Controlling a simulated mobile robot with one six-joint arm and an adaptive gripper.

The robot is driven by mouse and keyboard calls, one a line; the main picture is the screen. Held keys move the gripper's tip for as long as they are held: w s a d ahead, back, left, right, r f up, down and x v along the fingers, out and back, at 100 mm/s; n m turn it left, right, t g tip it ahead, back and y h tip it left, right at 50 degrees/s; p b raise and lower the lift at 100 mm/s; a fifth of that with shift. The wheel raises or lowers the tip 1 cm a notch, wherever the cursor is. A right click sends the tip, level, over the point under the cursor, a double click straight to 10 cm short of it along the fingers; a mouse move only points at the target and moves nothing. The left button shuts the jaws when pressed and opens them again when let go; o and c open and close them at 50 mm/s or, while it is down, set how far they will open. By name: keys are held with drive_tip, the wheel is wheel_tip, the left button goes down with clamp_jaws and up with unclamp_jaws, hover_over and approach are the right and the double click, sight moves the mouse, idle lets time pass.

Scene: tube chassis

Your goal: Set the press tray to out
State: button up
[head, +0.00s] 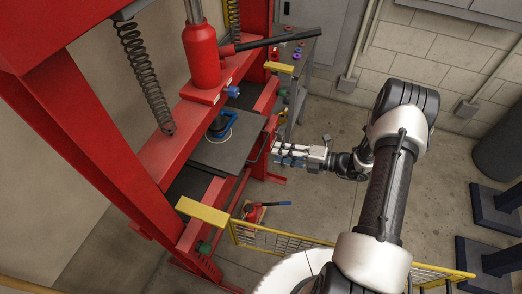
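The press tray (196,151) is a flat dark grey plate inside the red press frame, under the red jack (201,58). A dark bar handle (259,146) shows at its right front edge. A dark blue part and a pale ring (230,133) lie on the tray. My gripper (276,154) reaches in from the right, with its fingertips just right of the handle. I cannot tell whether it touches the handle, or whether its fingers are open or shut.
Yellow guards (201,212) stick out from the press frame. A yellow mesh barrier (275,238) stands low in front. A grey bench (296,80) with small coloured rings is behind. A red tool with a blue handle (262,205) lies below.

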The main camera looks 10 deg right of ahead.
sight(261, 149)
drive_tip(key=b+x, duration=0.1)
drive_tip(key=x, duration=0.7)
drive_tip(key=shift+c, duration=0.3)
drive_tip(key=shift+s, duration=0.1)
drive_tip(key=c, duration=0.5)
drive_tip(key=shift+f, duration=0.1)
clamp_jaws()
